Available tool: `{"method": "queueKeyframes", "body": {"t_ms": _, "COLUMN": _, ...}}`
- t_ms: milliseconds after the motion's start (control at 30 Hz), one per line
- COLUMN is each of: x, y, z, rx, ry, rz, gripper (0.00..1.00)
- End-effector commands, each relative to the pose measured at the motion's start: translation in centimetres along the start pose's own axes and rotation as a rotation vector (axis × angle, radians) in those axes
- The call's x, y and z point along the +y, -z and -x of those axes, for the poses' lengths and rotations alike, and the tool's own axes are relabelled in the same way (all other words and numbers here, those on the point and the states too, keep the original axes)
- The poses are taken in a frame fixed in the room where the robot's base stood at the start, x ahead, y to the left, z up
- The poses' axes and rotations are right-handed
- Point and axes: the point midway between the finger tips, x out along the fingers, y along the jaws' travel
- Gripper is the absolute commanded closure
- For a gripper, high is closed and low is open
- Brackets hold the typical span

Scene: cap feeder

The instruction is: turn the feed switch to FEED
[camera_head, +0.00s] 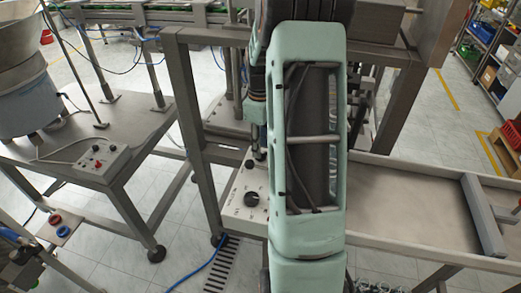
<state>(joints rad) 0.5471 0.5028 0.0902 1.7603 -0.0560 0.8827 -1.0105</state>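A black rotary knob (252,198) sits on a pale sloped control panel (238,209) with small dark lettering around it, left of my arm's large mint-green link. The lettering is too small to read, so I cannot tell which position the knob points to. A smaller dark round part (250,164) shows above the knob at the panel's upper edge. My gripper (259,140) shows only as a narrow dark sliver beside the green link, above the panel and apart from the knob. The link hides most of it, and its fingers cannot be made out.
A grey metal frame post (196,140) stands left of the panel. A long shallow tray (400,250) lies right of my arm. A blue cable (205,262) crosses the floor.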

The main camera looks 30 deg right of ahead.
Motion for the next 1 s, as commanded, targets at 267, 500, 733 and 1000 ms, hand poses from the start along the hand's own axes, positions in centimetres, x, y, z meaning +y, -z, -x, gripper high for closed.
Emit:
{"method": "queueKeyframes", "body": {"t_ms": 267, "x": 0.0, "y": 0.0, "z": -2.8, "rx": 0.0, "ry": -0.001, "rz": 0.0, "gripper": 0.67}}
{"method": "queueKeyframes", "body": {"t_ms": 500, "x": 0.0, "y": 0.0, "z": -3.0, "rx": 0.0, "ry": -0.002, "rz": 0.0, "gripper": 0.67}}
{"method": "queueKeyframes", "body": {"t_ms": 733, "x": 0.0, "y": 0.0, "z": -3.0, "rx": 0.001, "ry": -0.002, "rz": 0.0, "gripper": 0.86}}
{"method": "queueKeyframes", "body": {"t_ms": 1000, "x": 0.1, "y": 0.0, "z": -3.0, "rx": 0.001, "ry": -0.002, "rz": -0.007, "gripper": 0.99}}
